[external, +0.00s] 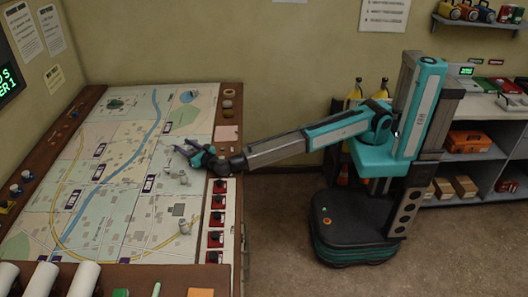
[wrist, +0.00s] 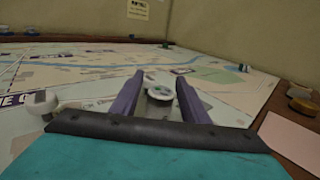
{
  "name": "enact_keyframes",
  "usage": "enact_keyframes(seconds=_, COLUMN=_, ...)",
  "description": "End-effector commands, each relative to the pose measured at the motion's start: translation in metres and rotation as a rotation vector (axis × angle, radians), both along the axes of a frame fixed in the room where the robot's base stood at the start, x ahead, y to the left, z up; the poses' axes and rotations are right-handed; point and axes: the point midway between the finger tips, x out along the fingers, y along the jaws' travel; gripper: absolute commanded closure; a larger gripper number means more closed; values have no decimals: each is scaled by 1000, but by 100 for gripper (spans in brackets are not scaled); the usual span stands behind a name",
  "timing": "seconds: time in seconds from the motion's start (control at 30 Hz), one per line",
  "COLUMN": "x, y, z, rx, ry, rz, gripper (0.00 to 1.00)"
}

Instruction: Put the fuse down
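My gripper (external: 187,150) is low over the map on the console's right part, its purple fingers pointing left. In the wrist view its two fingers (wrist: 160,76) are spread apart. No thing is clearly recognisable as a fuse. A white-grey piece (wrist: 42,103) stands left of the fingers.
The map table (external: 130,150) has a raised brown edge. Small grey pieces (external: 184,227) stand on the map near my gripper. A row of red blocks (external: 217,216) lines the right edge. A pink paper (external: 227,133) lies behind my arm.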

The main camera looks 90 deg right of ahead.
Motion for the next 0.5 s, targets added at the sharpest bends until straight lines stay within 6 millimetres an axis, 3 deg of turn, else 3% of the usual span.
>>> enact_keyframes(seconds=0.37, x=0, y=0, z=-2, rx=0, ry=0, rz=0, gripper=59)
enact_keyframes(seconds=0.5, x=-10, y=8, z=-1, rx=0, ry=0, rz=2, gripper=59)
